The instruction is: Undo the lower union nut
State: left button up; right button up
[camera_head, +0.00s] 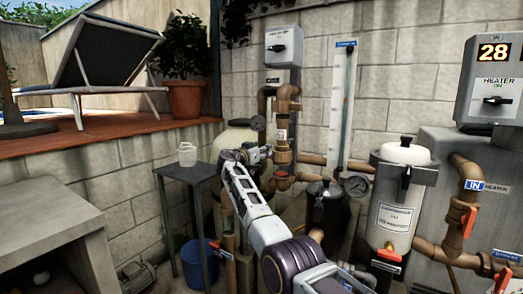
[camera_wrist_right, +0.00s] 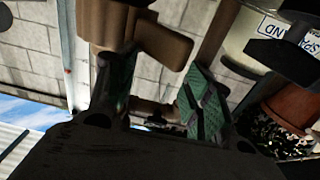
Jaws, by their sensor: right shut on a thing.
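A brown vertical pipe with a clamped fitting stands against the block wall, below a grey switch box. The lower union nut (camera_head: 283,157) is the brown collar low on this pipe, above a brown elbow. My right gripper (camera_head: 264,152) reaches in from the front and is shut at the nut's left side; the arm hides part of the contact. In the right wrist view, brown pipework (camera_wrist_right: 150,40) lies by the fingers, whose green-patterned pads stand apart; the gripped surface is not clear there. My left gripper is not in view.
A small table (camera_head: 190,172) with a clear jug (camera_head: 187,154) stands left. A white filter canister (camera_head: 398,200) and orange-handled valves crowd the right.

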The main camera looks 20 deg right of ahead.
jog(key=shift+a, duration=0.1)
dwell(0.3)
jog(key=v, duration=1.2)
dwell(0.4)
dwell(0.5)
